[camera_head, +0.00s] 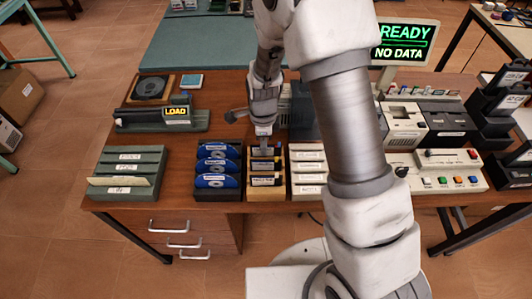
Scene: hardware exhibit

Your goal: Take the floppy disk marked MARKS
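A wooden box (252,190) holds several dark flat items with pale and yellow labels (267,181), which look like floppy disks. Their labels are too small to read, so I cannot tell which one is marked MARKS. My gripper (263,146) points down over the back part of this box. Its fingertips are small and dark in the head view. I cannot tell whether they are open, or whether they touch or hold a disk. My wrist and arm hide the area behind the box.
Left of the box stand a black box with blue discs (217,181) and a green rack (125,191). Pale cartridges (308,178) stand at its right. Behind are a LOAD device (177,114) and a screen (404,43) reading READY, NO DATA. A button panel (452,182) is at right.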

